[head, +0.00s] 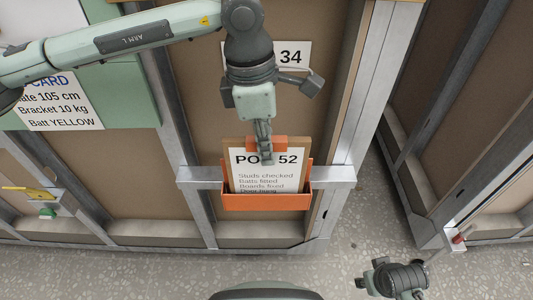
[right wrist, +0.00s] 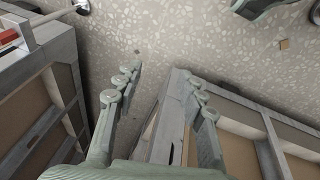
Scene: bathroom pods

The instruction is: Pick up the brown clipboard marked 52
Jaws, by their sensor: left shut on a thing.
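The brown clipboard marked 52 (head: 268,172) stands upright in an orange holder (head: 266,202) on the metal frame. Its white sheet reads "52" with lines of text below, and its lower edge is hidden by the holder's front. My left gripper (head: 264,150) comes from above and is shut on the clipboard's top edge, at its orange clip. My right gripper (head: 398,292) is low at the right in the head view, away from the clipboard. In the right wrist view its two fingers (right wrist: 163,88) are spread apart with nothing between them.
A plate marked 34 (head: 292,55) is on the panel behind my left wrist. A green board with a white card (head: 55,103) is at the left. A metal stud (head: 362,90) rises right of the holder.

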